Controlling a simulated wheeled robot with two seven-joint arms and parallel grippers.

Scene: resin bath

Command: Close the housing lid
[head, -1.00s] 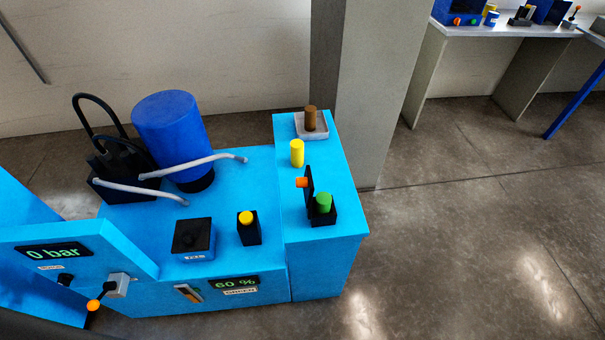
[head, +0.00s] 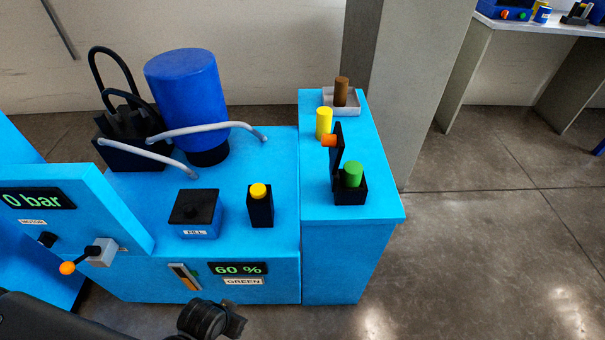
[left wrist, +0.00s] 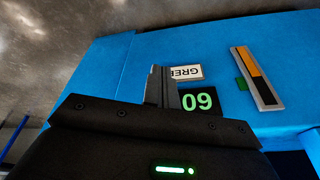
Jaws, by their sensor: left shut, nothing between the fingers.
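A small black housing (head: 350,191) stands on the right-hand blue cabinet, with a green cylinder (head: 353,174) in it. Its black lid (head: 337,150) stands upright, open, at the housing's left side, with an orange knob (head: 329,141) pointing left. My left arm comes in low at the left of the head view, its black end in front of the blue cabinet's front face and well short of the housing. In the left wrist view my left gripper (left wrist: 163,86) is shut and empty, before the "60 %" display. The right gripper is not in view.
A yellow cylinder (head: 324,122) and a grey tray (head: 327,104) holding a brown cylinder (head: 342,92) stand behind the housing. A black button box with a yellow top (head: 259,191) and the FILL box (head: 194,208) are left of it. Floor to the right is clear.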

